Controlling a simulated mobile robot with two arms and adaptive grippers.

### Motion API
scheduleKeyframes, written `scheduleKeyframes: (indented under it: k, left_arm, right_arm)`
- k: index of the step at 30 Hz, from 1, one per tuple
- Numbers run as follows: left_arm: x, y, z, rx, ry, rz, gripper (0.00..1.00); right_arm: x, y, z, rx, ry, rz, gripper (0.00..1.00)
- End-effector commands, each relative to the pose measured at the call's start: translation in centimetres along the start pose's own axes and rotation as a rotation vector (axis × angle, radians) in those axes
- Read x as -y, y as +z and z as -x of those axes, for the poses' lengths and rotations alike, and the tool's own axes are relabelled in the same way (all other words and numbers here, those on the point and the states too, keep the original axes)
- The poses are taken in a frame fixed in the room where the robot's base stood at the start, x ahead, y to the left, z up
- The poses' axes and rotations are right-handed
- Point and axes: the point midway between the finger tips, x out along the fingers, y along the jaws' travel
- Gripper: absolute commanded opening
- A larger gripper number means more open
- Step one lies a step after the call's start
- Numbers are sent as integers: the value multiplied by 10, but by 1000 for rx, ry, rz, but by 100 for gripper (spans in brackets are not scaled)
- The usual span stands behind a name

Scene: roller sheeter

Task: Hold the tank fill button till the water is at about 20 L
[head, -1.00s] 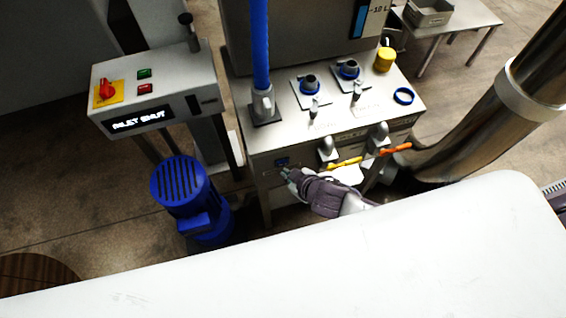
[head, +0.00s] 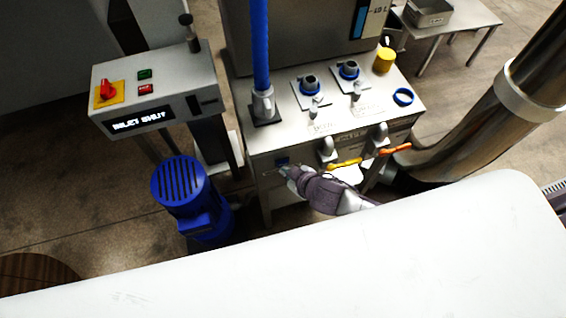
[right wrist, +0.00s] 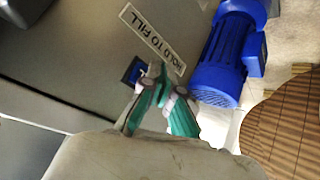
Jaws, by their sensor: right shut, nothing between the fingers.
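The blue tank fill button (head: 282,161) sits on the front panel of the steel tank stand (head: 262,139). In the right wrist view the button (right wrist: 133,71) is a dark blue square beside a "HOLD TO FILL" label (right wrist: 152,38). My right gripper (head: 285,170) is shut and empty, its fingertips close at the button's edge; they also show in the right wrist view (right wrist: 157,74). I cannot tell whether they press it. The tank's level gauge (head: 361,20) shows blue near a "10 L" mark; its top is cut off. My left gripper is not in view.
Yellow (head: 345,163) and orange (head: 396,149) handles are just right of my gripper. A control box (head: 150,90) reading "INLET SHUT" and a blue motor (head: 183,188) stand left. A white surface (head: 300,260) fills the foreground.

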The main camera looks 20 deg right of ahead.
Motion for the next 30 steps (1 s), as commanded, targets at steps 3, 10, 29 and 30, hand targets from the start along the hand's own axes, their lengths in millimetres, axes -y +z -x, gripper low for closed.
scheduleKeyframes:
  k: [3, 10, 29, 30]
  left_arm:
    - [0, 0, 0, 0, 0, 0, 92]
    - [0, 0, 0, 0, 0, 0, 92]
    - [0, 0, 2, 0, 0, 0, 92]
    - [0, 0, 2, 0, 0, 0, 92]
  right_arm:
    - [0, 0, 0, 0, 0, 0, 0]
    - [-1, -1, -1, 0, 0, -1, 0]
    - [-5, -5, -7, -1, 1, -1, 0]
    - [-5, -6, -7, -1, 1, -1, 0]
